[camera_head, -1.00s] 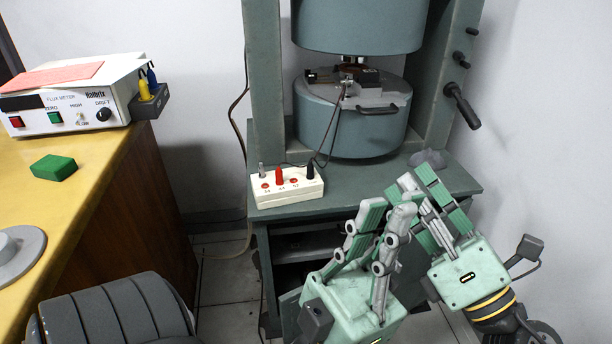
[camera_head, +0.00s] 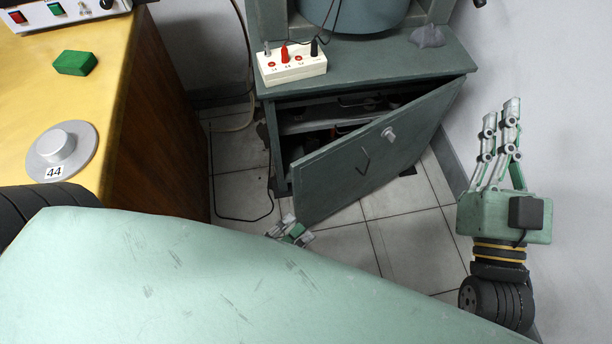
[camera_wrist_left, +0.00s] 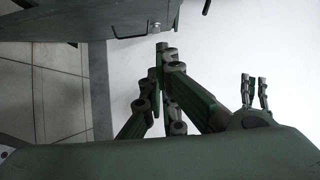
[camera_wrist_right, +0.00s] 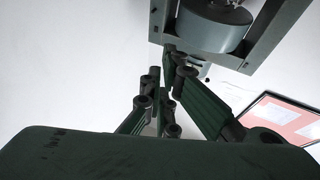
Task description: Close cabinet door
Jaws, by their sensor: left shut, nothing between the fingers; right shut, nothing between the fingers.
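The cabinet door (camera_head: 375,150) is dark green-grey with a round knob and a V-shaped mark. It stands partly open, its left edge swung out towards me, with a dark gap above it. My left gripper (camera_head: 291,227) is shut and empty, just below the door's lower left corner; most of it is hidden behind my own green arm. Its fingers (camera_wrist_left: 160,75) show in the left wrist view, below a grey-green panel. My right gripper (camera_head: 505,122) is shut and empty, pointing up beside the white wall, right of the door and apart from it.
The cabinet (camera_head: 440,65) carries a white terminal box (camera_head: 292,68) with plugs. Its shelf (camera_head: 310,122) shows inside. A yellow bench (camera_head: 100,100) at left holds a green block (camera_head: 75,63) and a grey disc (camera_head: 62,152). A cable lies on the tiled floor (camera_head: 345,245).

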